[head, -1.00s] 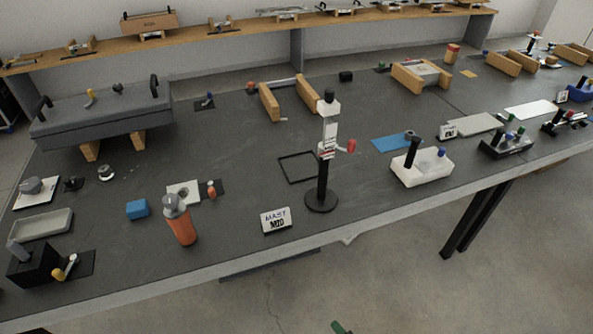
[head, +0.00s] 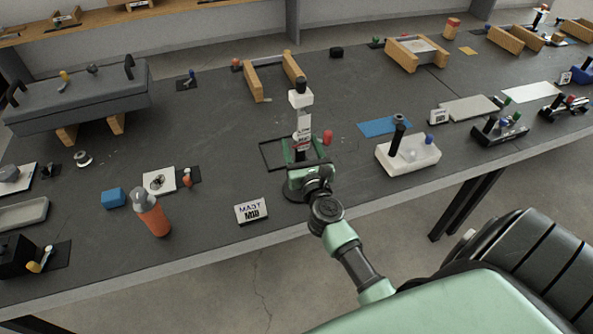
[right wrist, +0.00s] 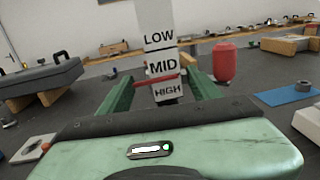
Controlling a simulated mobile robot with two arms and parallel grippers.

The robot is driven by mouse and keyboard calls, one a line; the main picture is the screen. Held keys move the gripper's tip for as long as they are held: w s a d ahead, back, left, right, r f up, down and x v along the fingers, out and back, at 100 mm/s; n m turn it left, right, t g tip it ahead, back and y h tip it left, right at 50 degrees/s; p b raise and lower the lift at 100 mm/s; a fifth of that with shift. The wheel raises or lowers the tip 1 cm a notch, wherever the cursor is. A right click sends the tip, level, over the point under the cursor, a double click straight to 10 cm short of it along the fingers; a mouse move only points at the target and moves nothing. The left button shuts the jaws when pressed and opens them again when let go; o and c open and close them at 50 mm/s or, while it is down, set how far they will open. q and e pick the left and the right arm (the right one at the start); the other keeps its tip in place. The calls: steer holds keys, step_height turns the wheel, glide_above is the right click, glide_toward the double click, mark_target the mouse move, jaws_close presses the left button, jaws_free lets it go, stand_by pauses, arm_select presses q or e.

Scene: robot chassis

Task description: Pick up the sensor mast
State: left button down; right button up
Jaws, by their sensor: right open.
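My right gripper (head: 302,150) is at the mast's lower white part. In the right wrist view its open green fingers (right wrist: 160,88) lie either side of the mast. I cannot tell if they touch it. My left gripper is not in view.
A white card marked MAST MID (head: 251,209) stands left of the base. An orange bottle (head: 152,215) and a blue block (head: 113,197) are further left. A white box with a black handle (head: 408,155) stands to the right.

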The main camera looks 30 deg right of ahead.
mark_target(298, 133)
steer(key=x, duration=0.5)
steer(key=shift+d+f, duration=0.25)
steer(key=shift+f, duration=0.1)
jaws_close()
steer(key=shift+r, duration=0.1)
